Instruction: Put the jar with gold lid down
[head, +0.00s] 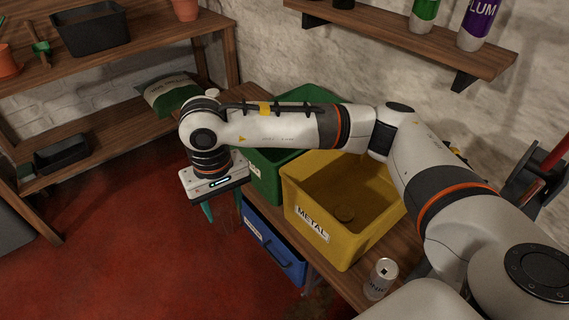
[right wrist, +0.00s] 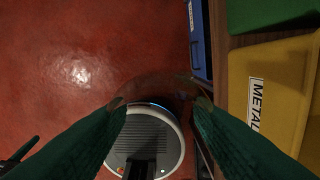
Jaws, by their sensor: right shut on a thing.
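My right gripper (head: 224,211) hangs over the red floor, left of the bins, with its teal fingers pointing down. In the right wrist view, its fingers (right wrist: 160,102) are shut on the jar (right wrist: 155,86). The jar shows only as a faint, see-through brownish round outline between the fingertips. I cannot make out its gold lid, and the head view does not show the jar clearly.
A yellow METAL bin (head: 312,228) holding a small round item and a green bin (head: 263,178) stand on a wooden bench. A can (head: 381,277) stands at the front. A blue crate (head: 272,247) is below. Wooden shelves (head: 110,122) stand left; open floor (head: 130,255) lies between.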

